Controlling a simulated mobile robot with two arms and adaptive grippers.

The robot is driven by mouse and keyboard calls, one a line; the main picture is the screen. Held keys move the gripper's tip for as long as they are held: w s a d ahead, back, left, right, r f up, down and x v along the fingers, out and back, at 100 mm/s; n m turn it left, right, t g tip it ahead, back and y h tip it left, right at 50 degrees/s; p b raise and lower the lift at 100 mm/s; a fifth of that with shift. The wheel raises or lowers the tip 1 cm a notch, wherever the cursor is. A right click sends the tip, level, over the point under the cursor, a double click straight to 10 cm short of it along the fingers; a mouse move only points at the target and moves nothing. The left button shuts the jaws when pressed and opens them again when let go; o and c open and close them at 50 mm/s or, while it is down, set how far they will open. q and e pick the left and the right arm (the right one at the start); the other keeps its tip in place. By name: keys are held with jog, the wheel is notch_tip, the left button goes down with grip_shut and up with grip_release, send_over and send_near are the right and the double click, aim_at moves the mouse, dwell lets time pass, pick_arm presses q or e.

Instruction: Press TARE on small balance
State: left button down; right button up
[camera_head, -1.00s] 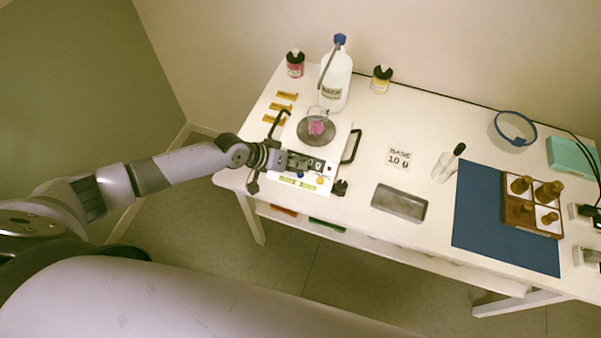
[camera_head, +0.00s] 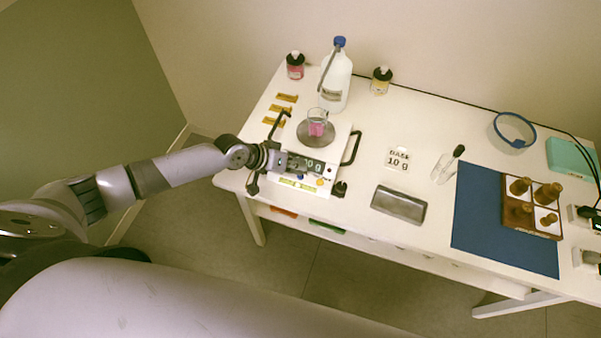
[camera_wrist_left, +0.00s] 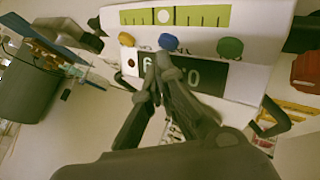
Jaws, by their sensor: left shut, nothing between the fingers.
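The small balance (camera_head: 336,142) is a white unit at the left part of the table, with a round grey pan (camera_head: 306,139) holding a glass beaker of pink liquid (camera_head: 316,129). Contact cannot be told.
Black handles (camera_head: 352,147) flank the balance. A blue-capped bottle (camera_head: 336,83) stands behind it, with small jars (camera_head: 295,66) nearby. A grey tray (camera_head: 399,204) and a blue mat (camera_head: 490,235) with a wooden weight block lie to the right.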

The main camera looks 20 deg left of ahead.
pick_arm(q)
jog(key=shift+r, duration=0.35)
notch_tip(320, 180, up, 5)
jog(key=p, duration=0.4)
jog(key=shift+p, duration=0.4)
dwell(0.4)
